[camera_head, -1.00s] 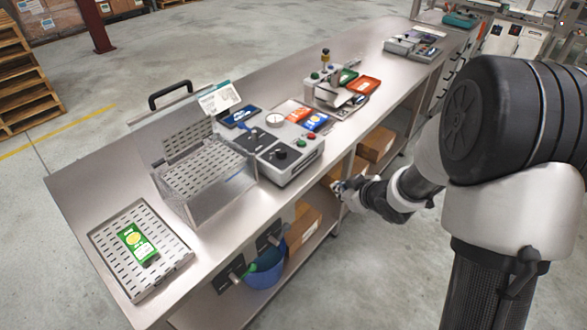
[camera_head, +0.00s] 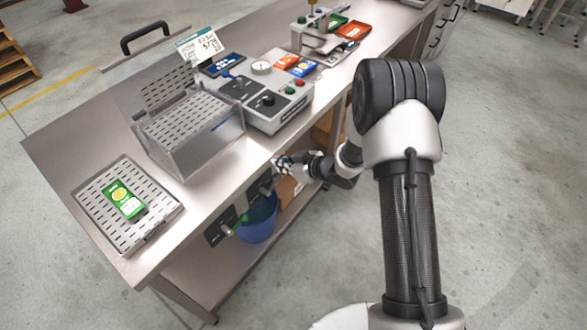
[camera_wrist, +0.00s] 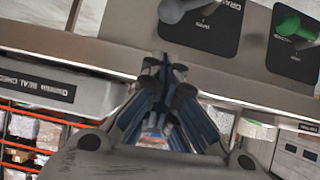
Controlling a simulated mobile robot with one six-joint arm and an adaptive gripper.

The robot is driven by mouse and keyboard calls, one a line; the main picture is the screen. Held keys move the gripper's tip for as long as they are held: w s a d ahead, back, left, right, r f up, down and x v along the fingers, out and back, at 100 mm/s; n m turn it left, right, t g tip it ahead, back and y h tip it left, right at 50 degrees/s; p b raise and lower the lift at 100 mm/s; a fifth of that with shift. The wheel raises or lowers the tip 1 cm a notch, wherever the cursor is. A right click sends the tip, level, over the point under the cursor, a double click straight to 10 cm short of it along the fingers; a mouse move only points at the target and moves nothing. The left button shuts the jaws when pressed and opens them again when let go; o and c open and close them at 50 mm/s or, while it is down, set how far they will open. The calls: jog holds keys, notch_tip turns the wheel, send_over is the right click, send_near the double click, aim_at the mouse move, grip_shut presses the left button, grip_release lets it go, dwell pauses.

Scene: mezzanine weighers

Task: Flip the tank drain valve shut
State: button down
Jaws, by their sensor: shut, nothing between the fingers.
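The DRAIN valve plate (camera_wrist: 205,28), black with upside-down lettering, is at the top of the wrist view. Its grey lever (camera_wrist: 176,9) is partly cut off by the frame edge. In the head view this plate (camera_head: 259,189) is under the bench's front edge, beside my gripper (camera_head: 282,163). A second black plate (camera_head: 219,227) with a green-handled lever (camera_head: 243,218) is to its left; its green handle (camera_wrist: 291,22) also shows in the wrist view. The metal tank (camera_head: 195,150) stands above on the bench. My gripper (camera_wrist: 165,66) is shut and empty, its tips apart from the grey lever.
A blue bucket (camera_head: 259,222) stands under the valves on the lower shelf (camera_head: 215,268). Cardboard boxes (camera_head: 288,190) are beside it, near my arm. A perforated tray (camera_head: 150,232) with a green packet and a grey control box (camera_head: 272,112) sit on the bench top. The floor in front is open.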

jog(key=f, duration=0.1)
jog(key=f+b, duration=0.1)
jog(key=f, duration=0.1)
jog(key=shift+w+a+f, duration=0.2)
jog(key=shift+w+f, duration=0.1)
jog(key=shift+f, duration=0.1)
jog(key=shift+d, duration=0.15)
jog(key=shift+w+d+f+p, duration=0.1)
jog(key=shift+w+f+p, duration=0.1)
jog(key=shift+p, duration=0.25)
jog(key=shift+w+d+m+g, duration=0.1)
jog(key=shift+m+g, duration=0.2)
